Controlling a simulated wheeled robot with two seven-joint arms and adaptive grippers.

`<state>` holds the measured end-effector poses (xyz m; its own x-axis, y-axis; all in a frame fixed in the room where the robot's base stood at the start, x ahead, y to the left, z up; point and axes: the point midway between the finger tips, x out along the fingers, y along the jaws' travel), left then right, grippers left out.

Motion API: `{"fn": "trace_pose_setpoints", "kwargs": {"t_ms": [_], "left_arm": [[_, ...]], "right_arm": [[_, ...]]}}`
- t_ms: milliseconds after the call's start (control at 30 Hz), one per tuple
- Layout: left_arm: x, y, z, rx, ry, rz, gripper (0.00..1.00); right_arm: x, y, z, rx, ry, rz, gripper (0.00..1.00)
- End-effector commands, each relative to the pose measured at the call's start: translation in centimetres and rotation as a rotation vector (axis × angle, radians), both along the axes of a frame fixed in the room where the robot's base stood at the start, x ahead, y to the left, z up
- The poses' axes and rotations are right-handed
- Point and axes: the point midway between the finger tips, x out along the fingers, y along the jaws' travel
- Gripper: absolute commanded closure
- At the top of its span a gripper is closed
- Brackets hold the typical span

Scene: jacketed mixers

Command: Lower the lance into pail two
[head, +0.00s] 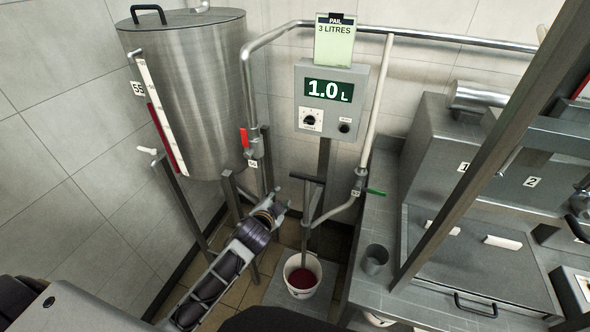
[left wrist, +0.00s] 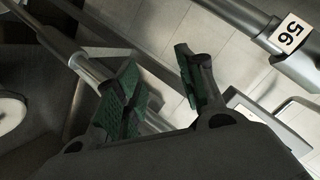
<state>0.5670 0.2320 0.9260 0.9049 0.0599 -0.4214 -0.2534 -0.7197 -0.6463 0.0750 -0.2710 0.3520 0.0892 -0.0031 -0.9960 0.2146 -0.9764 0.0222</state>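The lance (head: 305,225) looks like an upright grey rod with a T-shaped handle at its top. In the head view its lower end reaches down to a white pail (head: 290,284) holding dark red liquid. I cannot read a number on this pail. My left gripper (head: 279,208) is just left of the lance, below its handle. In the left wrist view the left gripper (left wrist: 158,85) has its green-padded fingers apart, with nothing between them. A grey rod (left wrist: 62,45) runs behind the left finger there. My right gripper is not in view.
A steel tank (head: 200,90) with a level gauge stands at the left. A box (head: 330,100) reads 1.0 L under a 3-litre pail sign. A red-handled valve (head: 245,137) and a green-handled valve (head: 375,192) are nearby. A grey cup (head: 375,262) stands on the right bench.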

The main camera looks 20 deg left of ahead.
Motion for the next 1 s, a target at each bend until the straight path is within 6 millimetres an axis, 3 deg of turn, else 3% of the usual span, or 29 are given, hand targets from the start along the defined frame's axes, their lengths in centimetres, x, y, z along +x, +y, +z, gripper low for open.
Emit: {"fn": "trace_pose_setpoints", "kwargs": {"t_ms": [33,200,400,700,1000], "left_arm": [[0.7,-0.4,3.5,0.031,-0.068,-0.024,0.61],[2.3,-1.9,12.7,0.158,-0.279,-0.104,0.61],[3.7,-4.3,20.2,0.330,-0.511,-0.213,0.61],[4.5,-9.2,27.9,0.641,-0.843,-0.412,0.61],[3.2,-14.6,32.1,0.990,-1.144,-0.635,0.61]], "right_arm": [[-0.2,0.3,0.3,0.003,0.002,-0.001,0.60],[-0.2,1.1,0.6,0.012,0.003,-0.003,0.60],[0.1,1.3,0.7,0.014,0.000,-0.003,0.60],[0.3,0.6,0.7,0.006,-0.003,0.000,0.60],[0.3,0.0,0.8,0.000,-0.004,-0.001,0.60]]}}
